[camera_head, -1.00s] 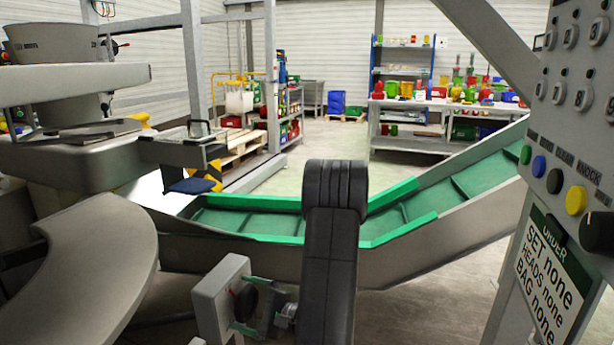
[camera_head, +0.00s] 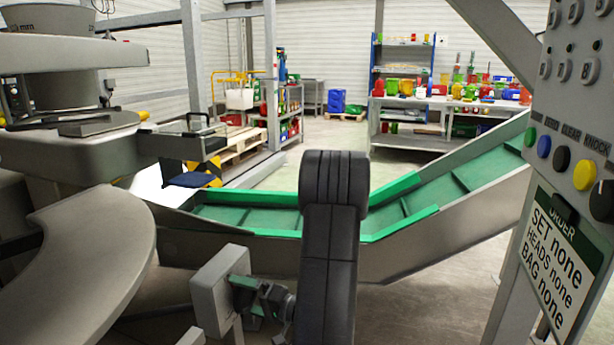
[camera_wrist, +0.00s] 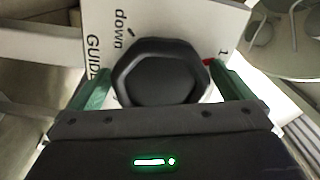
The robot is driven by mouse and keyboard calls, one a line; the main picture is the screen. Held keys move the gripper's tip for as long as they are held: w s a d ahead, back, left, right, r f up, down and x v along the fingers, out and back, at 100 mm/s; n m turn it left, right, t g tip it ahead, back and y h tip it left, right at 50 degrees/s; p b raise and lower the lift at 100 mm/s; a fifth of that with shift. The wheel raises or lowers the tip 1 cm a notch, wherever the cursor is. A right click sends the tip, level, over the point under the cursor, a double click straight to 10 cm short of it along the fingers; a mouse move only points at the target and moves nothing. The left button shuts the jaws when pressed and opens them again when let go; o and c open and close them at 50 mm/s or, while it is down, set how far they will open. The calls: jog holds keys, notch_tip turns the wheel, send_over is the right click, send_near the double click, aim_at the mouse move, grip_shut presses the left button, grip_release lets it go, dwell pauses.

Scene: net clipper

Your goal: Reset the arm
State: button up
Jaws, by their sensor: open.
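My gripper (camera_head: 248,300) is low in the head view, at the right side of a grey guide box (camera_head: 213,290). In the wrist view my gripper (camera_wrist: 162,88) is open, its green fingers on the left and right of a black, roughly hexagonal knob (camera_wrist: 160,70). I cannot tell whether the fingers touch the knob. The knob sits on a pale plate (camera_wrist: 205,22) marked "down", "GUIDE" and "1". In the head view the fingers largely cover the knob. My dark arm link stands in the middle of the head view.
A green-edged conveyor (camera_head: 400,215) crosses behind my arm. A curved grey chute (camera_head: 95,250) and machine stand on the left. A button panel (camera_head: 570,130) with an order board (camera_head: 552,255) is close on the right. Shelves (camera_head: 402,75) stand beyond open floor.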

jog(key=shift+n+p, duration=0.3)
jog(key=shift+n, duration=1.7)
jog(key=shift+f, duration=0.1)
